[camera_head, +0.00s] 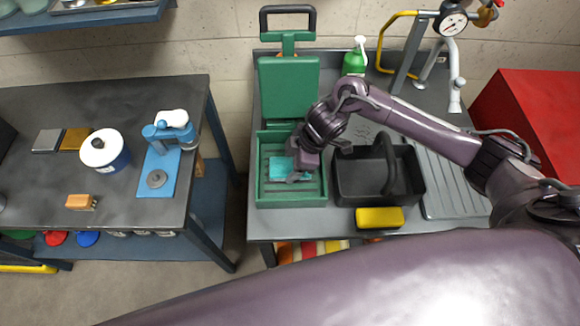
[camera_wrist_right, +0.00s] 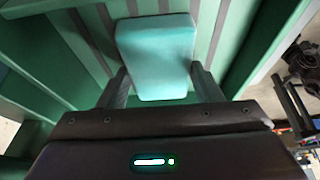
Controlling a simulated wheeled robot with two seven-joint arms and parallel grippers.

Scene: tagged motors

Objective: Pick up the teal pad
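The teal pad (camera_head: 281,167) lies on the ribbed floor of the green open case (camera_head: 262,190). In the right wrist view the pad (camera_wrist_right: 157,55) is a rounded light-teal block, its near end between the fingers of my right gripper (camera_wrist_right: 161,88). The two fingers stand apart on either side of the pad, with a gap visible on each side. In the head view my right gripper (camera_head: 297,172) is low over the case and hides part of the pad. My left gripper is not in view.
A black caddy (camera_head: 345,184) with an upright handle stands just right of the case. A yellow sponge (camera_head: 380,217) lies in front of it. A green bottle (camera_head: 354,62) stands behind. The case's walls surround the pad, and its green lid (camera_head: 289,88) stands raised behind.

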